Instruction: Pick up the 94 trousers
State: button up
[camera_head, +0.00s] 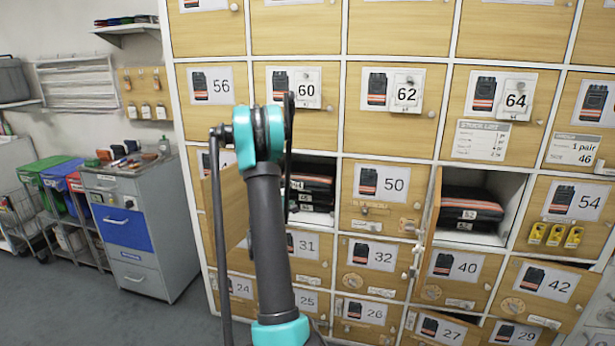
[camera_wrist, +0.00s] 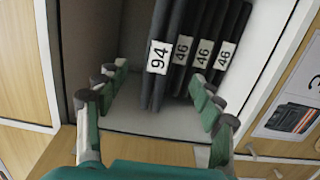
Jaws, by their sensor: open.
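The 94 trousers (camera_wrist: 168,28) are a dark folded pair with a white 94 label, at the left end of a row in the wrist view. They lie against several dark trousers labelled 46 (camera_wrist: 204,25). My gripper (camera_wrist: 158,78) is open and empty, its fingertips spread at the mouth of the compartment, left and right of the labelled edges. The 94 label shows between the fingertips. In the head view, a dark trousers stack (camera_head: 312,188) shows in an open compartment right of my arm, partly hidden by it; my fingers are hidden there.
The compartment's pale wall (camera_wrist: 262,60) rises close to the right finger in the wrist view. An open wooden door (camera_head: 232,208) stands left of my arm. Another open compartment holds trousers labelled 52 (camera_head: 470,212). A grey cabinet (camera_head: 140,225) stands at left; floor before it is clear.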

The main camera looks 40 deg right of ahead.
send_near(308, 174)
jog(key=w+d, duration=0.1)
jog(key=w+d+f, duration=0.1)
jog(key=w+d, duration=0.1)
jog(key=w+d+f, duration=0.1)
jog(key=w, duration=0.1)
jog(key=shift+d+f, duration=0.25)
grip_shut()
dwell(0.4)
